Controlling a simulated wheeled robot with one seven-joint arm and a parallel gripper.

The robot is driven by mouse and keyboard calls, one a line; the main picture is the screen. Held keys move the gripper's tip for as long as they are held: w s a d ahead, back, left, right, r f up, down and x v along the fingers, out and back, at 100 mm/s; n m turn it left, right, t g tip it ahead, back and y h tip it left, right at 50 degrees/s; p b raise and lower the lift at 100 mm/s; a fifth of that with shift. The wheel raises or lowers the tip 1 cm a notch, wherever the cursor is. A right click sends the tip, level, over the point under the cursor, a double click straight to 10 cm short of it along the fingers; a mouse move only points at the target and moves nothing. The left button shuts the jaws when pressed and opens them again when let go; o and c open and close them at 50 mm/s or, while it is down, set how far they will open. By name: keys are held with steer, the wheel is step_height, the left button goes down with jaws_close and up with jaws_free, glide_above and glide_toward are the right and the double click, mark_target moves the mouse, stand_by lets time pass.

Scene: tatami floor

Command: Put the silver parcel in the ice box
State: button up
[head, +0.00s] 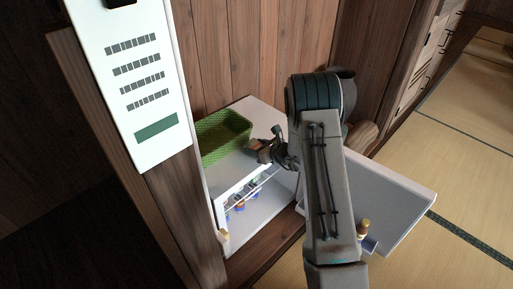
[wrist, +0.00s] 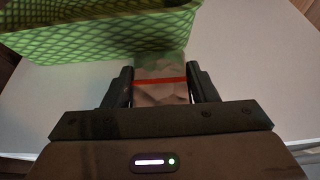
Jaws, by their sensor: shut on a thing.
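My gripper (wrist: 161,88) is shut on a small block-like parcel (wrist: 160,92) with a red band. Its shiny face shows brownish and green tones like reflections, so it looks like the silver parcel. In the head view my gripper (head: 270,150) holds it over the front part of the white ice box (head: 262,108), beside the green basket. Whether the parcel touches the top cannot be told. The ice box is open at the front, and its door (head: 408,190) is swung out to the right. My arm hides part of the opening and the door.
A green woven basket (head: 222,137) stands on the ice box top; it also shows in the wrist view (wrist: 100,32). Several small coloured items (head: 240,200) sit inside the ice box. A bottle (head: 363,228) is at the door. A white panel (head: 135,80) stands at left.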

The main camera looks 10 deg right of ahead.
steer(key=shift+f, duration=0.15)
steer(key=o, duration=1)
steer(key=shift+o, duration=0.2)
